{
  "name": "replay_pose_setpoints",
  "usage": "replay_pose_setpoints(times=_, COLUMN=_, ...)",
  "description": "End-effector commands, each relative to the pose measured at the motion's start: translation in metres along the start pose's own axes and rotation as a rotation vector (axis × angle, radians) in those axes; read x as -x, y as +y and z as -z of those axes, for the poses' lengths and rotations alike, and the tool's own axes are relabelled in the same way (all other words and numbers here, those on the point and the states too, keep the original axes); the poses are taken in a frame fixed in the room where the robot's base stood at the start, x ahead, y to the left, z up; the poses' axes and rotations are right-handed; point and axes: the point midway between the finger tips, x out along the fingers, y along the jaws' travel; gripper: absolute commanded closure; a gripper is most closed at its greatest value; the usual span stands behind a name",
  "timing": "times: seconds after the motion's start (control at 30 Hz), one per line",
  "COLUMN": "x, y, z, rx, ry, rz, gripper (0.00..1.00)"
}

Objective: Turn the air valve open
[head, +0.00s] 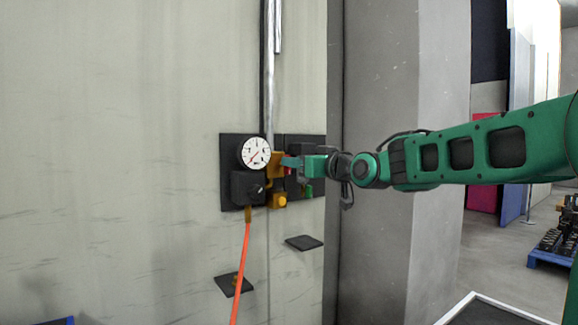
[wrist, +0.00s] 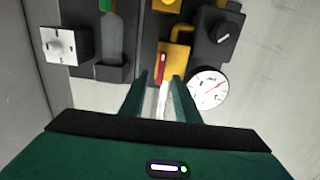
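The air valve appears to be the yellow fitting (head: 277,160) on the dark wall panel, beside the round gauge. In the wrist view the yellow body (wrist: 178,52) carries a small red lever (wrist: 162,63). My gripper (head: 287,162) reaches in from the right, close in front of the fitting. In the wrist view my gripper (wrist: 160,78) has its two fingers apart, with the red lever just beyond and between the tips. I cannot tell whether a finger touches it. The arm's end partly hides the fitting in the head view.
A white gauge (head: 254,152) sits beside the valve, above a black knob box (head: 248,188). A yellow button (head: 278,200) is below. An orange hose (head: 242,270) hangs down. A white box (wrist: 66,45) shows in the wrist view. A grey pillar (head: 380,250) stands to the right.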

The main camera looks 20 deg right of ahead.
Motion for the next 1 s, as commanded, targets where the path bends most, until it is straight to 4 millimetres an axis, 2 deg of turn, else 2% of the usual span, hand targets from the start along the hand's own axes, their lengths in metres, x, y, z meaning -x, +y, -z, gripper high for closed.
replay_pose_setpoints(times=0.2, x=-0.022, y=0.001, z=0.000, rx=0.001, ry=0.000, rz=-0.001, gripper=0.71)
replay_pose_setpoints(times=0.57, x=-0.027, y=0.001, z=0.000, rx=0.000, ry=0.000, rz=-0.001, gripper=0.71)
replay_pose_setpoints(times=0.6, x=-0.027, y=0.001, z=0.000, rx=0.000, ry=0.000, rz=-0.001, gripper=0.76)
replay_pose_setpoints(times=0.7, x=-0.027, y=0.001, z=0.000, rx=0.000, ry=0.000, rz=-0.001, gripper=1.00)
replay_pose_setpoints(times=1.0, x=-0.027, y=0.000, z=0.000, rx=0.011, ry=0.000, rz=0.000, gripper=1.00)
